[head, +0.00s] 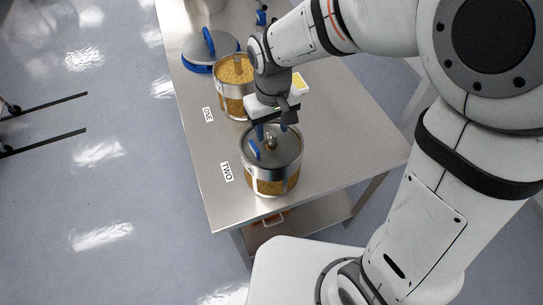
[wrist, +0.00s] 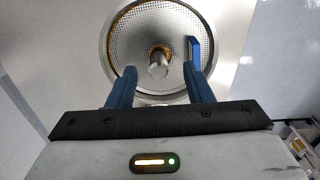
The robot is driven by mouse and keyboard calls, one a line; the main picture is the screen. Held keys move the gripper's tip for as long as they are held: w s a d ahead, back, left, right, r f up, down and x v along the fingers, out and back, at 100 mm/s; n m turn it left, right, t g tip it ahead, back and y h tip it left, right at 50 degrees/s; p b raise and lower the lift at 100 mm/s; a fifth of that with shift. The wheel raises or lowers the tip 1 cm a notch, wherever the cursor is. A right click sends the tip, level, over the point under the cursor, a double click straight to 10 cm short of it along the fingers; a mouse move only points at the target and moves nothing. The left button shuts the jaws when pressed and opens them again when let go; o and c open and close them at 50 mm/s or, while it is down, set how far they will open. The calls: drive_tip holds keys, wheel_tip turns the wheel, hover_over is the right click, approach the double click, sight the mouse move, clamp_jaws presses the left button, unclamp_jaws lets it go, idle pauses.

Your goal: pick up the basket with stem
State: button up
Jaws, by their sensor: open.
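My gripper (head: 271,131) is above and slightly behind the stem in the head view. Its two blue fingers are apart, and in the wrist view the stem shows between the fingertips (wrist: 158,71). Nothing is held. The exact height gap cannot be told.
An open container (head: 235,72) with yellow contents stands behind, by the label ONE (head: 208,115). A blue-rimmed round lid (head: 208,50) lies farther back. A blue piece (wrist: 194,48) is at the right of the basket's top. The table (head: 340,130) is clear to the right.

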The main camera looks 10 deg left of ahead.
sight(272, 133)
drive_tip(key=shift+w+f, duration=0.2)
drive_tip(key=shift+f, duration=0.8)
drive_tip(key=shift+w+f, duration=0.15)
drive_tip(key=shift+f, duration=0.8)
drive_tip(key=shift+c, duration=0.4)
clamp_jaws()
drive_tip(key=shift+a+r+p, duration=0.1)
drive_tip(key=shift+r+p, duration=0.05)
drive_tip(key=shift+p, duration=0.15)
